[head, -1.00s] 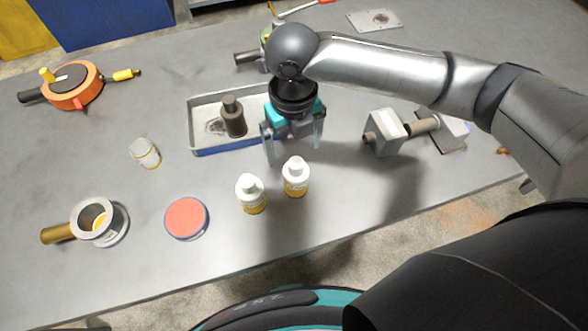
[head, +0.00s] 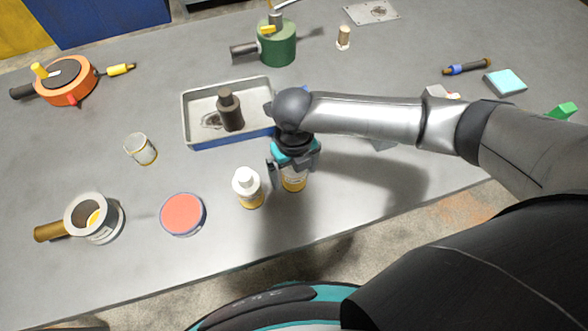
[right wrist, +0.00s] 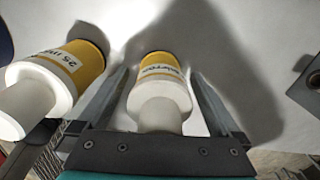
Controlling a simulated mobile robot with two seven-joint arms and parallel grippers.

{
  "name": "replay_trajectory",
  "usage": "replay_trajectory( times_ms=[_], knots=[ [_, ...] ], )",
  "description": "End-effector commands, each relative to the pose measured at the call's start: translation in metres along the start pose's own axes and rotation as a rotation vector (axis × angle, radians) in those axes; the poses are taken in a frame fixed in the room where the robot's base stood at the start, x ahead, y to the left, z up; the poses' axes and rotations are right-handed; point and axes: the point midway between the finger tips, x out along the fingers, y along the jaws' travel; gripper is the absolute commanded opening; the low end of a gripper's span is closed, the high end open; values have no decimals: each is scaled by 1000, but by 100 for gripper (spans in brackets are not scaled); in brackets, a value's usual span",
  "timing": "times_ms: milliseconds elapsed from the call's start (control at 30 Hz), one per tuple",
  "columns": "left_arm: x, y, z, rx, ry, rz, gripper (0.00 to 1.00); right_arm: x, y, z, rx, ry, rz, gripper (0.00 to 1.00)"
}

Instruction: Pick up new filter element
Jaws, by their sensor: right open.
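Two white-capped cylinders with yellow labelled bodies, which look like the new filter elements, stand upright side by side on the grey bench. The right one (head: 294,184) is partly hidden under my right gripper (head: 291,172). In the right wrist view this filter element (right wrist: 160,98) stands between the two open fingers of my gripper (right wrist: 160,75), with a gap on each side. The left filter element (head: 248,188) stands just outside the left finger; it also shows in the right wrist view (right wrist: 58,80), its label reading "25 mi...". My left gripper is not in view.
A blue-edged tray (head: 188,120) holding a dark cylinder (head: 229,110) lies behind. A red-topped disc (head: 182,213), a small jar (head: 141,149) and a metal cup (head: 93,218) stand to the left. A green housing (head: 277,45) stands at the back.

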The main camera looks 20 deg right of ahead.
Motion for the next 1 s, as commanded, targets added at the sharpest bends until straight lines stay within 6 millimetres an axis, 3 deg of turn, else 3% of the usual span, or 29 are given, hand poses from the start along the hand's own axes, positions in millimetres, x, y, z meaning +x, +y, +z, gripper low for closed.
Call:
replay_trajectory(
  times_ms=[167, 900, 1000],
  knots=[
    [0, 0, 0, 0, 1, 0, 76, 0, 0, 0, 0, 0, 0, 98],
    [0, 0, 0, -1, 1, 0, 76, -1, 0, 0, 1, 0, 0, 14],
    [0, 0, 0, -1, 1, 0, 76, -1, 0, 0, 0, -1, 0, 13]
  ],
)
